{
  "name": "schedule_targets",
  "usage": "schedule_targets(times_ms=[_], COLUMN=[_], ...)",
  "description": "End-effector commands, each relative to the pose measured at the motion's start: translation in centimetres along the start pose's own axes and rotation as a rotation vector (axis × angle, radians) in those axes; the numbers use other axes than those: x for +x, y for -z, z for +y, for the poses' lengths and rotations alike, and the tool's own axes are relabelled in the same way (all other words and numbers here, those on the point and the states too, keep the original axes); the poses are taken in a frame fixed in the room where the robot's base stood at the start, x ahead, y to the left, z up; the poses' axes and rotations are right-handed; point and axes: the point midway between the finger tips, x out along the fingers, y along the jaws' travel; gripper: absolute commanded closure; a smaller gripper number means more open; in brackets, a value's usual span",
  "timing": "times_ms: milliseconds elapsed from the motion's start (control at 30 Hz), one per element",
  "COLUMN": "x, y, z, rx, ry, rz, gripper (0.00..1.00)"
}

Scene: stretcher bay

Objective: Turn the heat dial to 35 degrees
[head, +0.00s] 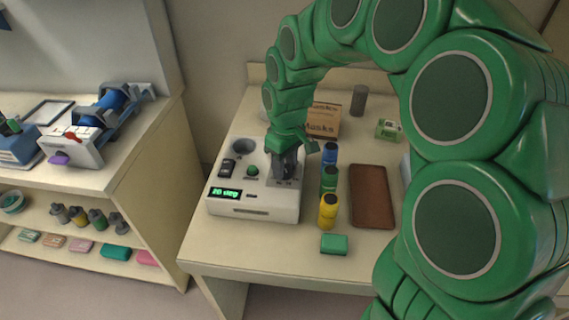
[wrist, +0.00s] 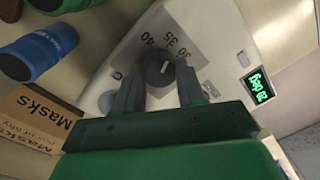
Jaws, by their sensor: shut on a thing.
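The heat dial (wrist: 155,72) is a dark round knob on a white warmer unit (head: 250,213), with numbers such as 35 and 40 printed around it. My gripper (wrist: 160,84) is shut on the dial, with one finger on each side of it. A white pointer line shows on the knob. In the head view my gripper (head: 286,168) is over the right part of the unit and hides most of the dial. The unit's display (head: 225,193) glows green and seems to read 20 deg; it also shows in the wrist view (wrist: 258,86).
Blue (head: 329,153), green (head: 328,180) and yellow (head: 327,211) bottles stand close to the unit's right. A brown tray (head: 371,197), a green block (head: 334,244) and a masks box (head: 323,120) are on the table. A green button (head: 252,171) and black switch (head: 227,168) are on the unit.

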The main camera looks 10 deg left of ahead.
Motion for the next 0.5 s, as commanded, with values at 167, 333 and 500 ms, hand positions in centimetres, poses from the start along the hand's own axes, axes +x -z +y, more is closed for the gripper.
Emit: schedule_targets(times_ms=[167,333,500], x=[-0.05,-0.03,-0.09], y=[0.01,0.00,0.01], z=[0.01,0.01,0.01], rx=[0.000,0.001,0.001], ry=[-0.001,0.000,0.000], rz=[0.001,0.001,0.000], gripper=[0.40,0.35,0.35])
